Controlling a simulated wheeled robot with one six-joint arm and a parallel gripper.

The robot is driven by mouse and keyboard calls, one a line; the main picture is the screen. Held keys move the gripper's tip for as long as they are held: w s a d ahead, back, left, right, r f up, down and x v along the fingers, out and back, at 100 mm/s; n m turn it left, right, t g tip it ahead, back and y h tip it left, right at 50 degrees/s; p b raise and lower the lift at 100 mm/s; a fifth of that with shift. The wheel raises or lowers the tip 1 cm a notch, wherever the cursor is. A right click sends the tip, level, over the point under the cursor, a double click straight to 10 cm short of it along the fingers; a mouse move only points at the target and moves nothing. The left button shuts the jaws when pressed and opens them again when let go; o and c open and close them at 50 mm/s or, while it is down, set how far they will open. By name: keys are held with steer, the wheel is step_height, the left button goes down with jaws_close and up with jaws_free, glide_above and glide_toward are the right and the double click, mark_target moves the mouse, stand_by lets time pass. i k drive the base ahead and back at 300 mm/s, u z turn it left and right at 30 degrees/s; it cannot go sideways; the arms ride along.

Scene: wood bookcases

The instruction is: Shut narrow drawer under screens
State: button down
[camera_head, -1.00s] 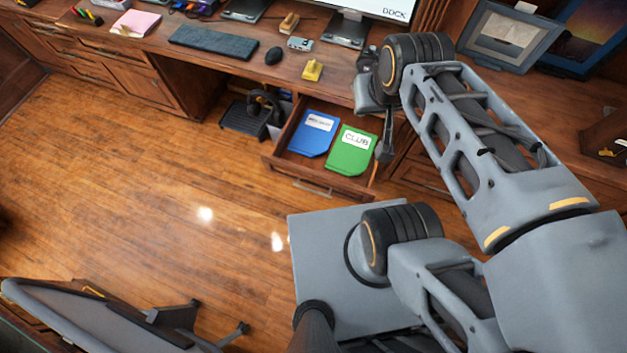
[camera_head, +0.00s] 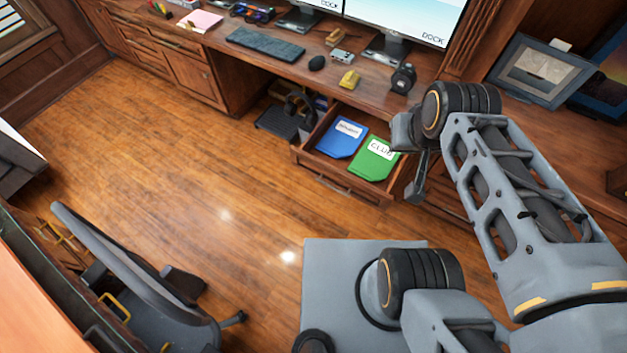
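The narrow drawer (camera_head: 337,182) under the desk top stands pulled out, below the screens. It holds a blue folder (camera_head: 341,138) and a green folder (camera_head: 375,160), both with white labels. My gripper (camera_head: 416,188) hangs at the drawer's right side, close to its right front corner, pointing down. Whether it touches the drawer I cannot tell. The fingers are small and seen from the side, so their opening does not show. Two screens (camera_head: 405,18) stand on the desk above the drawer.
The desk top (camera_head: 290,68) carries a keyboard (camera_head: 265,44), a mouse (camera_head: 316,62), a yellow object (camera_head: 349,80) and a dark round object (camera_head: 403,78). A chair (camera_head: 150,275) stands at lower left. The wood floor (camera_head: 200,160) left of the drawer is clear.

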mark_target(333, 174)
steer(key=u, duration=0.3)
steer(key=i, duration=0.35)
steer(key=u, duration=1.75)
